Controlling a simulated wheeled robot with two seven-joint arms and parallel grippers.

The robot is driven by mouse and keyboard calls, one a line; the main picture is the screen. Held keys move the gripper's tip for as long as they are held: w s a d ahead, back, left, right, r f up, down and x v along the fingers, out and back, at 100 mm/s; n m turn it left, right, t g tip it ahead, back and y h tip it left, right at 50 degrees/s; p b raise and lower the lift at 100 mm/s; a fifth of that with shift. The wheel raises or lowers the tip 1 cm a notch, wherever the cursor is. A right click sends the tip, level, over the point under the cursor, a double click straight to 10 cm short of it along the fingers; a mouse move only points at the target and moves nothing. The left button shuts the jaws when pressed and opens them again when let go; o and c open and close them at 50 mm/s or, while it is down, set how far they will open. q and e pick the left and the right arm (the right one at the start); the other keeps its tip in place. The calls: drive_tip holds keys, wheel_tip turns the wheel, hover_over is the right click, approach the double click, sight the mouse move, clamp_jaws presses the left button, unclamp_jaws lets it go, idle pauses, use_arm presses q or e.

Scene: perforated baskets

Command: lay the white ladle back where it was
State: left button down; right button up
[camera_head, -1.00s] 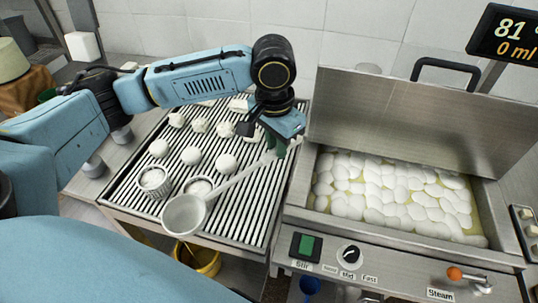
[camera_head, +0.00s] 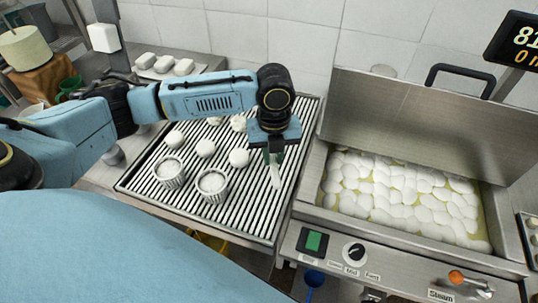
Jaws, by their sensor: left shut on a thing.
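My left gripper (camera_head: 274,158) points down over the right part of the slatted rack and is shut on the white ladle (camera_head: 275,176). Only a short pale piece of the ladle shows below the fingers, pointing down toward the slats; its bowl cannot be made out. I cannot tell whether the ladle touches the rack (camera_head: 240,213). My right gripper is not in view.
A steel vat (camera_head: 330,210) with white pieces in liquid and a raised lid (camera_head: 410,125) stands to the right. The rack's front right is clear.

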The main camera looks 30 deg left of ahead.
use_arm(q)
drive_tip(key=f+m, duration=0.1)
drive_tip(key=m, duration=0.4)
drive_tip(key=b, duration=0.6)
hover_over(269, 184)
wheel_tip(269, 184, down, 6)
drive_tip(key=shift+f, duration=0.6)
idle(0.5)
drive_tip(key=c, duration=1.3)
unclamp_jaws()
drive_tip(key=shift+o, duration=0.2)
drive_tip(key=shift+s, duration=0.1)
